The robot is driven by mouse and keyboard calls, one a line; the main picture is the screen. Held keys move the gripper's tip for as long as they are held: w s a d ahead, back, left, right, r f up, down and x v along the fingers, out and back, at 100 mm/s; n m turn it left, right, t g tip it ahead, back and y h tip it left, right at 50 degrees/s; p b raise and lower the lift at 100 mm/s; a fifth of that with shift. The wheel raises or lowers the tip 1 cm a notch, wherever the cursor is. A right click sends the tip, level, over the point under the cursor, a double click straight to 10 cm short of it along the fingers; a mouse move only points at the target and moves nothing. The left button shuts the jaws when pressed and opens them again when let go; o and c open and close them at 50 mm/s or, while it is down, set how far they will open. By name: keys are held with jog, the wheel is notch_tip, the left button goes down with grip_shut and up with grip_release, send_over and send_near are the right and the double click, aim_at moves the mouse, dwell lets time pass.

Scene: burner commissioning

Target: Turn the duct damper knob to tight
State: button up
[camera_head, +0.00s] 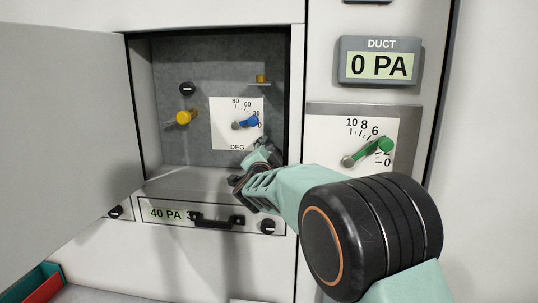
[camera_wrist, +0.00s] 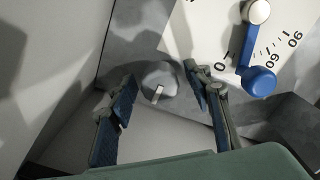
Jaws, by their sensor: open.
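A round grey knob (camera_wrist: 155,76) with a pale pointer mark sits on the grey back panel in the wrist view. No label shows on it, so I cannot tell for sure that it is the duct damper knob. My gripper (camera_wrist: 161,76) is open, with one finger on each side of the knob; I cannot tell whether either touches it. In the head view my gripper (camera_head: 262,153) reaches into the cabinet recess, below the blue lever (camera_head: 250,121), and hides this knob. The duct display (camera_head: 380,66) reads 0 PA.
The blue lever's DEG plate (camera_head: 222,138) is close to my fingers. A yellow knob (camera_head: 183,117) and black knob (camera_head: 187,88) are on the recess's left. The open door (camera_head: 65,130) stands left. A green lever (camera_head: 370,152) is right, and a black drawer handle (camera_head: 217,221) below.

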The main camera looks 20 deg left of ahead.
jog(key=v, duration=1.2)
